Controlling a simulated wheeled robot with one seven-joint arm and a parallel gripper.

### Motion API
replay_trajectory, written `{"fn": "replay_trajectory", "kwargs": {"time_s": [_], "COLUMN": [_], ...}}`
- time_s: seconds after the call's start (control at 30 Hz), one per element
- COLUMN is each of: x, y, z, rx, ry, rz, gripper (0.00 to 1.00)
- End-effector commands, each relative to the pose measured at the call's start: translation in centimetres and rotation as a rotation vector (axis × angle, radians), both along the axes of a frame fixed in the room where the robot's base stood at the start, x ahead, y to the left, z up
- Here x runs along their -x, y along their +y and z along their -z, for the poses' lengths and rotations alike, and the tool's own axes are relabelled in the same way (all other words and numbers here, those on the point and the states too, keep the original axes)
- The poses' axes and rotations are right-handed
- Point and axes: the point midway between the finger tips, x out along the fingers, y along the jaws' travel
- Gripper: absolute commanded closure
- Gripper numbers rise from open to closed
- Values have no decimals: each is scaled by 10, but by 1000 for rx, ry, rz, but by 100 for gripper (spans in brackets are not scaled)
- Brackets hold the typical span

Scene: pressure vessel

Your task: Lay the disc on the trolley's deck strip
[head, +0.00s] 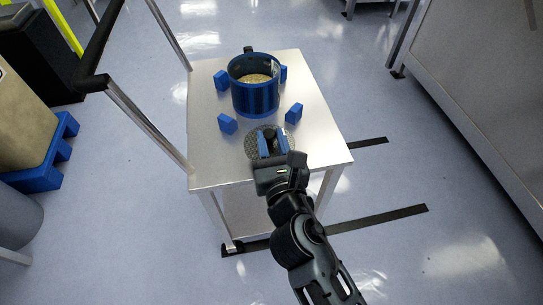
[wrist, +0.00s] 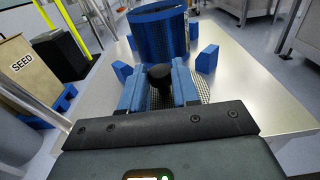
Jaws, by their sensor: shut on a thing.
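My gripper (head: 273,143) has blue fingers shut on the black knob of a round grey mesh disc (head: 251,147). In the wrist view the knob (wrist: 160,84) sits between the fingers, and part of the mesh disc (wrist: 204,88) shows beyond them. The fingers and wrist hide much of the disc. It is over the near part of the pale trolley deck (head: 215,168); I cannot tell whether it touches the deck. No separate strip marking is visible on the deck.
A blue vessel (head: 255,100) with golden grain inside stands open farther back on the deck. Several blue blocks (head: 227,124) surround it. A metal rail (head: 150,122) runs along the left. Bare deck lies to the disc's left and right.

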Motion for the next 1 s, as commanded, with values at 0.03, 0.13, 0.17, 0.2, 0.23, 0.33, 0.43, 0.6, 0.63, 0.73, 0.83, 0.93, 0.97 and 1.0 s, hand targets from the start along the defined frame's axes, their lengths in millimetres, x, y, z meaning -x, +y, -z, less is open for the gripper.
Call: {"fn": "replay_trajectory", "kwargs": {"time_s": [0.03,0.13,0.17,0.2,0.23,0.33,0.43,0.6,0.63,0.73,0.83,0.93,0.97,1.0], "x": [0,0,0,0,0,0,0,0,0,0,0,0,0,0], "y": [0,0,0,0,0,0,0,0,0,0,0,0,0,0], "z": [5,17,22,28,32,40,39,38,39,42,41,41,41,41], "rx": [0,1,2,1,0,1,0,0,0,0,0,0,0,0], "ry": [0,0,-1,0,1,0,0,0,0,0,0,0,0,0], "rz": [0,-1,-1,-1,-1,-1,-1,-1,-1,-1,-1,-1,-1,-1], "gripper": [100,100,100,100,100,100,100,100,100,100,61,51,48,45]}}
